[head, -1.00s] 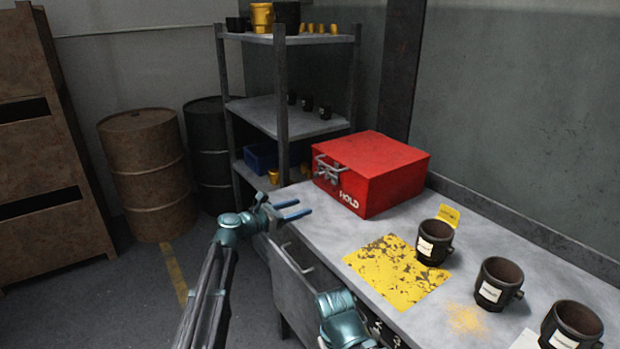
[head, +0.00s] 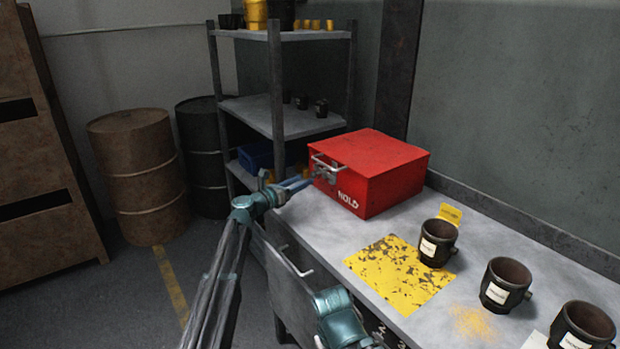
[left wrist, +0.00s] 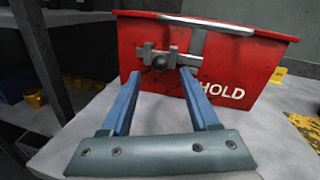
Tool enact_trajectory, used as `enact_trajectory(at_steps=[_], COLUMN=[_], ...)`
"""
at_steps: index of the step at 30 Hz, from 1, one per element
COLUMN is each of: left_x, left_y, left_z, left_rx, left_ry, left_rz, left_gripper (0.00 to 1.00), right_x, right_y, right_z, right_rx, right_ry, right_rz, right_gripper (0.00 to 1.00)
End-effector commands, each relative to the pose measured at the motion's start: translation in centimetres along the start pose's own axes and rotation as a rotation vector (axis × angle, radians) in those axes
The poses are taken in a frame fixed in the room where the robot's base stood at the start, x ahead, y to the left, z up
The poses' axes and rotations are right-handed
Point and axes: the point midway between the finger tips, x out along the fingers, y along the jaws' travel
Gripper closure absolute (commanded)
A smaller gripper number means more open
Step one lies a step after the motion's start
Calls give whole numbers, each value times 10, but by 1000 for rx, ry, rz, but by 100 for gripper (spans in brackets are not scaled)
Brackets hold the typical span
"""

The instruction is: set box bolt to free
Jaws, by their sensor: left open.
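The red box (head: 385,172) marked HOLD stands on the grey bench, its lid down. Its metal bolt (head: 324,174) with a round knob is on the front face; in the left wrist view the bolt (left wrist: 158,61) sits left of centre, by a vertical metal strip. My left gripper (head: 308,182) is in front of the bolt. In the left wrist view its two blue fingers (left wrist: 155,78) are open and point at the box, one on each side below the knob, with nothing visibly between them. My right arm shows at the bottom, but its gripper jaws cannot be made out.
A shelf rack (head: 275,115) stands behind the box to the left. Two barrels, brown (head: 140,175) and black (head: 203,150), stand on the floor.

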Motion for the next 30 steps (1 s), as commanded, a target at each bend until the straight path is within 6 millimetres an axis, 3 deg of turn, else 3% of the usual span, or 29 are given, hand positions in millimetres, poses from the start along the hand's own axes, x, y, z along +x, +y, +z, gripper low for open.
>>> enact_trajectory(at_steps=[3,9,22,30], left_x=[23,43,48,48], left_y=[1,0,0,0], left_z=[0,0,0,0], left_rx=[0,1,1,1], left_ry=[0,0,0,0], left_rz=[-2,-1,0,0], left_gripper=[39,39,39,87], right_x=[0,0,0,0], right_y=[0,0,0,0], right_z=[0,0,0,0], right_rx=[0,0,0,0], right_ry=[0,0,0,0], right_rz=[0,0,0,0], right_gripper=[50,50,50,50])
